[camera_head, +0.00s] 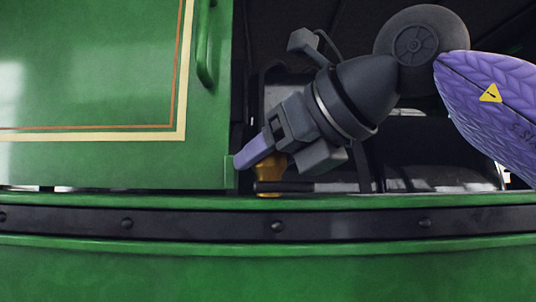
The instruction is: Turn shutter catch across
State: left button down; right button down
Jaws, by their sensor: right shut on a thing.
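My right gripper (248,156) comes in from the upper right, in front of the dark opening. Its purple fingertips are at the lower right edge of the green shutter panel (90,75). A small green piece (229,172) sticks out at that edge, right beside the fingertips. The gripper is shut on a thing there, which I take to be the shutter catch. The fingers hide most of it, and I cannot tell which way it is turned. My left gripper is not in view.
A green grab handle (206,45) stands upright on the panel. A brass-coloured part (268,178) and a dark bar (285,187) sit just below the gripper. A dark riveted band (350,222) runs across the green body below the opening.

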jog(key=shift+r+n+g+y+p, duration=0.2)
jog(key=shift+n+g+y+p, duration=0.35)
jog(key=shift+p, duration=0.25)
jog(key=n+g+y+p, duration=0.2)
jog(key=n+g+p, duration=0.1)
jog(key=shift+r+n+g+p, duration=0.1)
jog(key=shift+n+g+p, duration=0.15)
jog(key=shift+p, duration=0.05)
jog(key=shift+n+g+y, duration=0.25)
jog(key=shift+n+g, duration=0.15)
jog(key=shift+n+g+p, duration=0.45)
jog(key=shift+n+g, duration=0.45)
jog(key=shift+f+n+g+y, duration=0.15)
jog(key=shift+n+g, duration=0.6)
jog(key=shift+g, duration=0.15)
jog(key=shift+f+n+g+y, duration=0.1)
jog(key=shift+n+g+y, duration=0.05)
jog(key=shift+n+g, duration=0.7)
jog(key=shift+g, duration=0.25)
jog(key=shift+c, duration=0.7)
grip_release()
jog(key=shift+d, duration=0.1)
